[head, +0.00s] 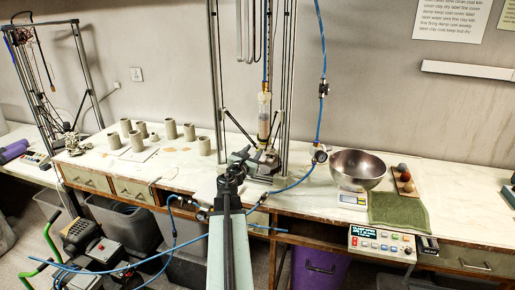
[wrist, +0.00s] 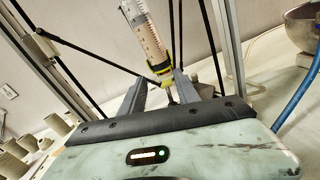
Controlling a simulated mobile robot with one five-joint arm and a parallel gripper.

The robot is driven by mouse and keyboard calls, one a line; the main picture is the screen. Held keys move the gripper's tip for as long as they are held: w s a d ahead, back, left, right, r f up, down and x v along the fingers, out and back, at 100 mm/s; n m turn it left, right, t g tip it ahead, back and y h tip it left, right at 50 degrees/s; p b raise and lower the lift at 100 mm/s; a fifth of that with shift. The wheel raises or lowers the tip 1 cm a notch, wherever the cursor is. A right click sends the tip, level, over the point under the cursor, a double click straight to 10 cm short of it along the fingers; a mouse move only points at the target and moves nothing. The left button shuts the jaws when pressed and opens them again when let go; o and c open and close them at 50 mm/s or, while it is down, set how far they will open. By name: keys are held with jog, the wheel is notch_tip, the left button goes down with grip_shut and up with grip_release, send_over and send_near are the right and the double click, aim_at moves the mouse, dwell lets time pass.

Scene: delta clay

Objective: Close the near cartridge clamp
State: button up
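A clear cartridge (head: 264,108) stands upright in the nearer delta frame in the head view; it shows tilted in the wrist view (wrist: 147,32). A yellow and black clamp (wrist: 160,69) sits around the cartridge's lower end. I cannot tell whether the clamp is open or closed. My gripper (wrist: 158,84) has its two grey fingers apart, just below and in front of the clamp, with no object visibly held. In the head view my gripper (head: 250,160) is at the foot of the cartridge, and my arm partly hides the printer base.
Metal frame posts (head: 219,70) and black rods stand around the cartridge. A blue hose (head: 322,100) hangs at the right. A steel bowl (head: 358,168) sits on a scale at the right. Several clay cups (head: 170,128) stand at the left. A second frame (head: 85,60) is farther left.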

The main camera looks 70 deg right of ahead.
jog(key=d, duration=0.5)
jog(key=shift+a, duration=0.1)
grip_shut()
dwell(1.1)
grip_release()
jog(key=shift+a, duration=0.1)
